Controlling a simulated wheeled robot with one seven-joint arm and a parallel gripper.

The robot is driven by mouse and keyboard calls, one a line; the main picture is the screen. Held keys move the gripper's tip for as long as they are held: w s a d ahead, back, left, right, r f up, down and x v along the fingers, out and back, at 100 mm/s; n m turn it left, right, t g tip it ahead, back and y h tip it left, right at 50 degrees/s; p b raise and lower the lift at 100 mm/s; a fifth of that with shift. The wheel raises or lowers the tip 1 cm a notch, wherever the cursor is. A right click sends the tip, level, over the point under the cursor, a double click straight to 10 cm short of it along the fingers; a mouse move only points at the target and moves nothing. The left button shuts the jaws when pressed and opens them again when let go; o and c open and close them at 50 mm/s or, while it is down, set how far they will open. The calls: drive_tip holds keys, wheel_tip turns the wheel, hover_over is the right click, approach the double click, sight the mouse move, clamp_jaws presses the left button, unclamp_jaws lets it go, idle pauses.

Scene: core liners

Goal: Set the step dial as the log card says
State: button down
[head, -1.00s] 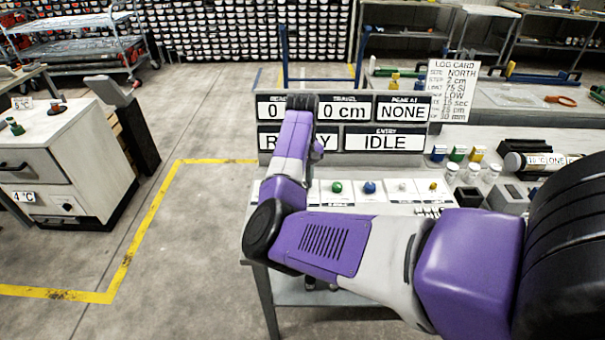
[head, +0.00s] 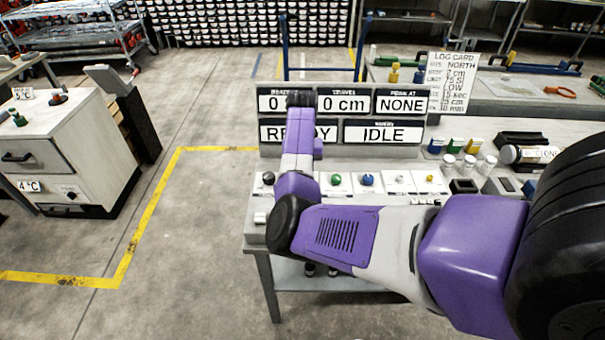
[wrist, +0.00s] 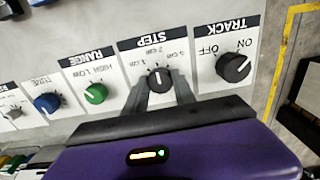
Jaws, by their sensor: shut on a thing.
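The step dial (wrist: 159,77) is a small dark knob under the STEP label in the wrist view, where the panel appears upside down. My gripper (wrist: 161,90) has its fingers on either side of this knob and is shut on it. The pale mark on the knob seems to point toward the middle label, which looks like 2 cm; the fingers partly hide the knob. The log card (head: 452,82) stands at the right in the head view; its step line reads 2 cm. In the head view my arm hides the step dial and the gripper tips.
The TRACK knob (wrist: 233,66) and green RANGE knob (wrist: 95,93) flank the step dial closely. The blue TUNE knob (wrist: 47,103) is farther along. The display board (head: 342,133) rises behind the panel, with IDLE on it. Small jars stand at the right.

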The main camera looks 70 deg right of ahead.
drive_tip(key=shift+r, duration=0.1)
idle(0.3)
drive_tip(key=c, duration=1)
unclamp_jaws()
drive_tip(key=shift+c, duration=0.2)
drive_tip(key=shift+r+b, duration=0.5)
drive_tip(key=shift+r, duration=3.35)
